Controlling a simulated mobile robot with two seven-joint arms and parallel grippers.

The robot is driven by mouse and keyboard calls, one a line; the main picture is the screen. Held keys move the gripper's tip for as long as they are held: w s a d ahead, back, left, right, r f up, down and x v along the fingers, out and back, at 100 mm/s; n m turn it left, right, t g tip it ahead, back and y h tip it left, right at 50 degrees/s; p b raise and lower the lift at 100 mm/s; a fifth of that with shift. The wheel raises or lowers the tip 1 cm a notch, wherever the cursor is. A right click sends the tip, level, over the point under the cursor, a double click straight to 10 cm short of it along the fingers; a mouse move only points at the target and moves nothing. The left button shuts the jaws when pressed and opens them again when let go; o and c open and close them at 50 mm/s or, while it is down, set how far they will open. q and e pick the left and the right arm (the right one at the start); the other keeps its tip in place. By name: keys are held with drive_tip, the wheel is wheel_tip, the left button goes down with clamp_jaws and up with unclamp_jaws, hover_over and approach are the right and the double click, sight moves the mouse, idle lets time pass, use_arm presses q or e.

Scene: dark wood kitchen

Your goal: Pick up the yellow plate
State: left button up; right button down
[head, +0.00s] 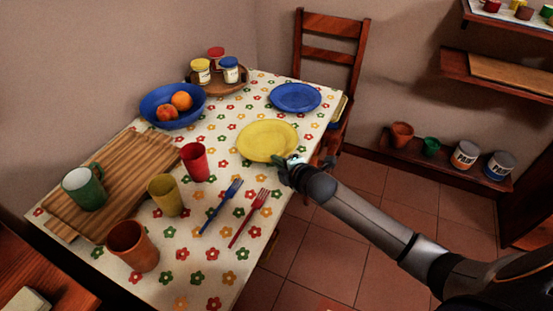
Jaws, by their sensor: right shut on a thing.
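The yellow plate (266,139) is at the right side of the table, near its right edge. My right gripper (290,161) comes in from the right and is shut on the plate's near right rim. I cannot tell whether the plate touches the cloth or is slightly raised. My left gripper does not show.
A blue plate (295,97) lies behind the yellow one. A blue fork (222,205) and red fork (249,217) lie in front. A red cup (194,162), yellow cup (165,195) and orange cup (132,246) stand left. A wooden chair (330,57) stands behind the table.

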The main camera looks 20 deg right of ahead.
wheel_tip(320, 180, up, 3)
drive_tip(key=shift+s+d+f+p, duration=0.1)
drive_tip(key=shift+p, duration=0.2)
use_arm(q)
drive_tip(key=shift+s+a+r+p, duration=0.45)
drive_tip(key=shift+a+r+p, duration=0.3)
drive_tip(key=shift+p, duration=0.25)
use_arm(e)
drive_tip(key=s+d+r, duration=0.4)
drive_tip(key=s+r, duration=0.5)
drive_tip(key=s, duration=0.3)
drive_tip(key=shift+s+d+r, duration=0.25)
drive_tip(key=shift+s+d, duration=0.1)
drive_tip(key=shift+d, duration=0.05)
use_arm(q)
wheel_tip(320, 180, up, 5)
drive_tip(key=p, duration=0.5)
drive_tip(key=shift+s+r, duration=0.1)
use_arm(e)
drive_tip(key=w+a+r, duration=0.1)
drive_tip(key=a+r, duration=0.2)
drive_tip(key=r, duration=0.4)
drive_tip(key=w+a+r+h, duration=0.1)
drive_tip(key=a+r, duration=0.2)
drive_tip(key=r, duration=0.5)
drive_tip(key=a+r+m, duration=0.1)
drive_tip(key=a+r, duration=0.1)
drive_tip(key=r, duration=0.5)
drive_tip(key=shift+w+a+r, duration=0.4)
